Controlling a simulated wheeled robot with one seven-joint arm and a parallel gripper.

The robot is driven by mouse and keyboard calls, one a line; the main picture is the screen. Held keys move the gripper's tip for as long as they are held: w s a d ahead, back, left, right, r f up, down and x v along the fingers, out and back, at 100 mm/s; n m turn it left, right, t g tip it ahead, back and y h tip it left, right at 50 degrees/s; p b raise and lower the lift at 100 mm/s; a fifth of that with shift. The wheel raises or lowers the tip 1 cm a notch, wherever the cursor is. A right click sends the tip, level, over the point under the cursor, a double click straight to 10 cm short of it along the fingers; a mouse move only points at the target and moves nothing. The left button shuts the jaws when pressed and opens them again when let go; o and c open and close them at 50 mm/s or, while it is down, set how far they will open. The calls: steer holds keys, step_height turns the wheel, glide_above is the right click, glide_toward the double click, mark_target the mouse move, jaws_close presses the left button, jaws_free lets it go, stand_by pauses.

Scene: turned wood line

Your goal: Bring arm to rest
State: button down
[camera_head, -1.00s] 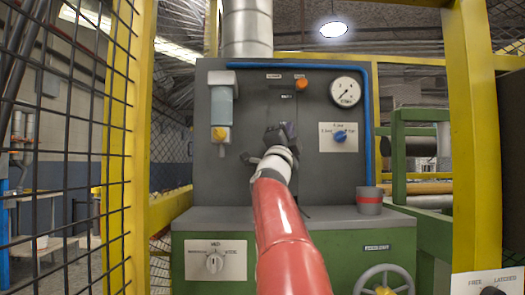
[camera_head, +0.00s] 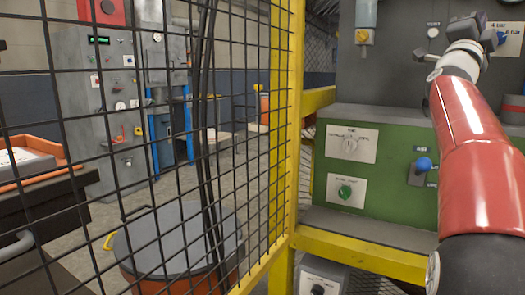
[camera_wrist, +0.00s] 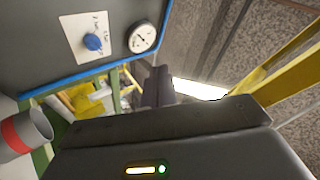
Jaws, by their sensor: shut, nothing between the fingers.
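My red arm (camera_head: 475,130) reaches up along the right side of the head view, with a pale wrist and my dark gripper (camera_head: 478,24) at its far end, in front of the grey machine panel (camera_head: 405,60). My gripper is shut and holds nothing. In the wrist view its dark body fills the lower part, and the gauge (camera_wrist: 143,36) and the blue knob (camera_wrist: 93,42) on the panel show beyond it at upper left.
A black mesh fence (camera_head: 150,150) and a yellow post (camera_head: 288,110) stand left of the green machine base (camera_head: 385,190). Behind the mesh are a grey cabinet (camera_head: 98,90) and a large drum (camera_head: 175,250). A cup with a red band (camera_wrist: 25,128) shows at left in the wrist view.

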steer(key=w+a+f+n+t+y, duration=0.2)
steer(key=a+f+n+t+y, duration=0.2)
steer(key=a+f+n+y, duration=0.9)
steer(key=s+a+f+n+g+y, duration=0.2)
steer(key=s+a+f+n+y, duration=0.1)
steer(key=a+f, duration=0.3)
steer(key=s+a+f+n+g+y, duration=0.2)
steer(key=s+a+f+n+y, duration=0.1)
steer(key=a+f, duration=0.3)
steer(key=s+a+f+n+g, duration=0.2)
steer(key=s+f+g, duration=0.1)
steer(key=s+f, duration=0.4)
steer(key=s+a+f+n+g+y, duration=0.1)
steer(key=s+a+f+n+g, duration=0.2)
steer(key=s+f, duration=0.5)
steer(key=s+a+f+n+g+y, duration=0.1)
steer(key=s+a+f+n+g, duration=0.1)
steer(key=s+f, duration=0.6)
step_height(320, 180, down, 6)
steer(key=shift+s+a+f+n+g, duration=0.15)
steer(key=shift+a+n+g, duration=0.15)
steer(key=shift+g, duration=0.4)
